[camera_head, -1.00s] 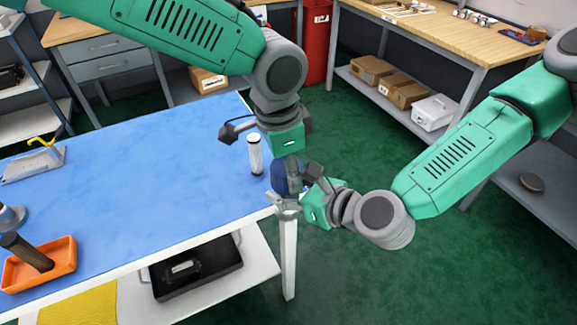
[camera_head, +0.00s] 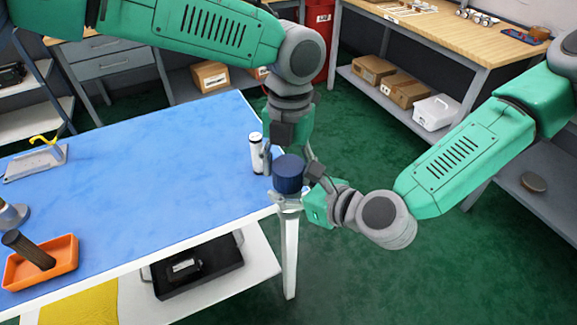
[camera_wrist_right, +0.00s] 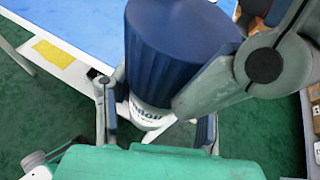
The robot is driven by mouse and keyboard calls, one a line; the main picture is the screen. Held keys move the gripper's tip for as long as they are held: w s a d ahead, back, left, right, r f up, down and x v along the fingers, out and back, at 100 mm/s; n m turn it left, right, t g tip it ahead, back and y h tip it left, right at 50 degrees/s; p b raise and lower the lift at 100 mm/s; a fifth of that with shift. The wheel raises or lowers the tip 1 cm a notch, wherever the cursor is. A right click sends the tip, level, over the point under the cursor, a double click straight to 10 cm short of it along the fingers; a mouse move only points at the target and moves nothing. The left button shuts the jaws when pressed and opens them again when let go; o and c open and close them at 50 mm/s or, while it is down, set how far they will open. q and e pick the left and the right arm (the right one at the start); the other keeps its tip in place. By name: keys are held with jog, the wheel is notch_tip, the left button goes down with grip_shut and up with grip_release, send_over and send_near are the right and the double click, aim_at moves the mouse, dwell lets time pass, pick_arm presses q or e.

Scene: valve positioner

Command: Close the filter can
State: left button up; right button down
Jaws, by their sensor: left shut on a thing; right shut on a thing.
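The filter can's blue ribbed lid (camera_head: 288,176) is at the table's front right corner and is large in the right wrist view (camera_wrist_right: 170,60). Its white lettered body (camera_wrist_right: 150,113) shows below the lid. My right gripper (camera_wrist_right: 157,122) is shut around the body, a finger on each side. My left gripper (camera_head: 290,165) comes from above and is shut on the lid. One of its grey fingers (camera_wrist_right: 225,83) lies against the lid in the right wrist view. The lid sits over the body; I cannot tell how tightly.
A white cylinder (camera_head: 256,153) stands on the blue table (camera_head: 130,190), close to my left gripper. An orange tray (camera_head: 66,262) holds a dark-handled tool at the left. A black case (camera_head: 200,270) lies on the lower shelf. The table's middle is clear.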

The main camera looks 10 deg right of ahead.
pick_arm(q)
jog(key=m, duration=0.6)
jog(key=shift+t+y, duration=0.3)
jog(key=shift+w+m, duration=0.1)
jog(key=shift+m, duration=0.7)
jog(key=o, duration=1.1)
jog(key=shift+r, duration=0.1)
jog(key=shift+r, duration=2.25)
